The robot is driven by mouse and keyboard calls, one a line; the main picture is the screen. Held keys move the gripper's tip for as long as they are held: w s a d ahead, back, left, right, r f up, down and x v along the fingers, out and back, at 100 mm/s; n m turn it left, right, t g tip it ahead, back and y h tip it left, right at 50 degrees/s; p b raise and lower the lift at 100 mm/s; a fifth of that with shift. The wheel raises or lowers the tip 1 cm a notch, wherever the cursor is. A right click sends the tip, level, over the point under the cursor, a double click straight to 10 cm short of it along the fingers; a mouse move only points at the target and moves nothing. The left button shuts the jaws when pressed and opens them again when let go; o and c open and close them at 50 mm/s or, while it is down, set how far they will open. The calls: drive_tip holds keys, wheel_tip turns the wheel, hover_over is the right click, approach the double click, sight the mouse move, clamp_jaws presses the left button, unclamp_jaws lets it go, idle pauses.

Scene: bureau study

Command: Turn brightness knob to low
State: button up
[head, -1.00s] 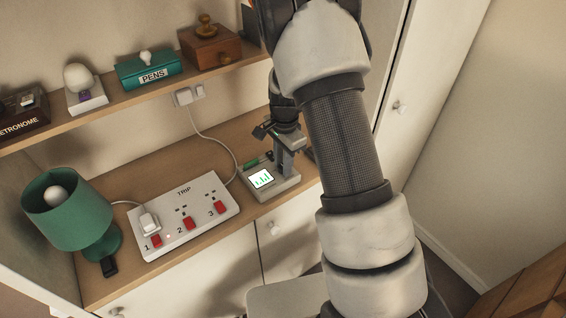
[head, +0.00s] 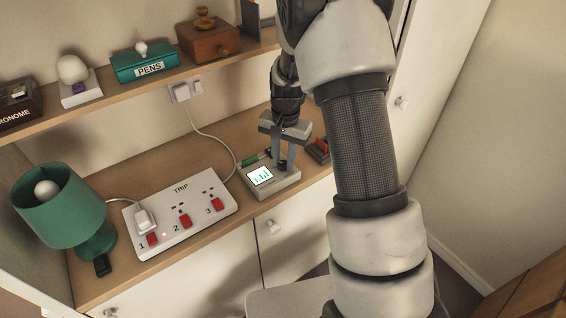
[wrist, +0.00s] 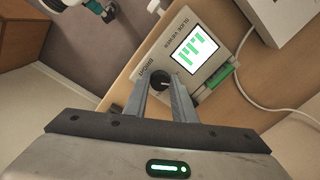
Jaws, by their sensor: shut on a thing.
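The slide viewer (head: 262,189) is a pale box with a lit screen showing green bars. It stands on the desk near the front edge. In the wrist view, the slide viewer (wrist: 213,33) has the word BRIGHT beside a dark round brightness knob (wrist: 157,80). My gripper (head: 283,166) points down at the right part of the viewer. In the wrist view, my gripper's fingers (wrist: 161,86) are on either side of the knob and shut on it. The fingers hide part of the knob, and its setting is hard to read.
A white power strip (head: 160,235) with red switches lies left of the viewer, its cable behind. A green lamp (head: 60,208) stands farther left. A small red and dark object (head: 318,150) sits right of the gripper. A shelf (head: 115,98) with several items runs above.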

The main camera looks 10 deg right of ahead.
drive_tip(key=shift+n+b, duration=0.6)
drive_tip(key=shift+n, duration=1.5)
drive_tip(key=o, duration=1.1)
drive_tip(key=r, duration=1.7)
drive_tip(key=shift+s+d+r, duration=0.1)
drive_tip(key=shift+d+r, duration=0.15)
drive_tip(key=shift+d, duration=0.1)
